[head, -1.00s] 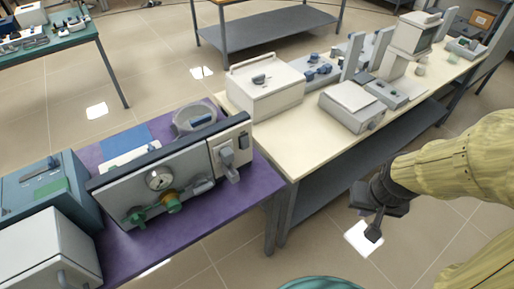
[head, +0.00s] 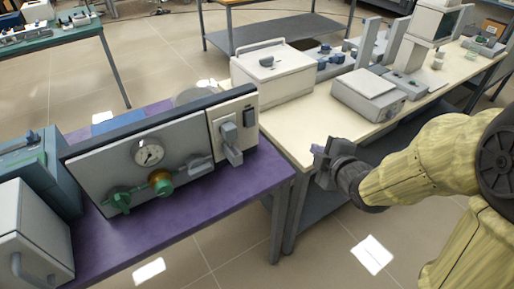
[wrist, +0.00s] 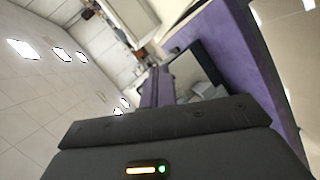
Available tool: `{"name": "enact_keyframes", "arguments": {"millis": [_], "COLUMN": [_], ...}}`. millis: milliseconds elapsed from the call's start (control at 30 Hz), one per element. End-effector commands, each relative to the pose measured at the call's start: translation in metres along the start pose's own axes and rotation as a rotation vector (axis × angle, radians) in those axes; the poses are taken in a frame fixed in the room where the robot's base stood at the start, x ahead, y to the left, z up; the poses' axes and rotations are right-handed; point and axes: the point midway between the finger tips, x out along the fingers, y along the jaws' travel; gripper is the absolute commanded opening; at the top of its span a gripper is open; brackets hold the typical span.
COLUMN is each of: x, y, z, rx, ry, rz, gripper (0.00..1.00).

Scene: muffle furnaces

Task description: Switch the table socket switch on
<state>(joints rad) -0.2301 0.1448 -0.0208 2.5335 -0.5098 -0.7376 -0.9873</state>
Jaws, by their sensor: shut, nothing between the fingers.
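The socket unit (head: 232,130) is the pale right end of a grey panel that stands on the purple table (head: 190,217). A grey plug or lever (head: 229,142) sticks out of its front. A small dark switch (head: 249,117) sits at its upper right; I cannot tell its position. My gripper (head: 321,160) is dark, shut and empty. It is to the right of the socket unit, apart from it, by the near edge of the cream table.
Grey boxes stand at the left. The cream table (head: 286,128) bears a white box (head: 270,75) and a scale-like device (head: 368,93). Open floor lies in front.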

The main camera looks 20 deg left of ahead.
Motion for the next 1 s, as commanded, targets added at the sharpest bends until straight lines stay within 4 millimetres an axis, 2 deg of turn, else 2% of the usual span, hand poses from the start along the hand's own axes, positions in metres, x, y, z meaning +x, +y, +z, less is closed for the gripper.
{"name": "enact_keyframes", "arguments": {"millis": [33, 200, 300, 1000], "x": [0.015, 0.025, 0.024, 0.027], "y": [-0.019, -0.028, -0.029, -0.020], "z": [-0.011, -0.054, -0.066, -0.072], "rx": [-0.099, -0.347, -0.406, -0.411], "ry": [0.079, 0.270, 0.318, 0.331], "rz": [0.038, 0.172, 0.213, 0.217], "gripper": [0.00, 0.00, 0.00, 0.00]}}
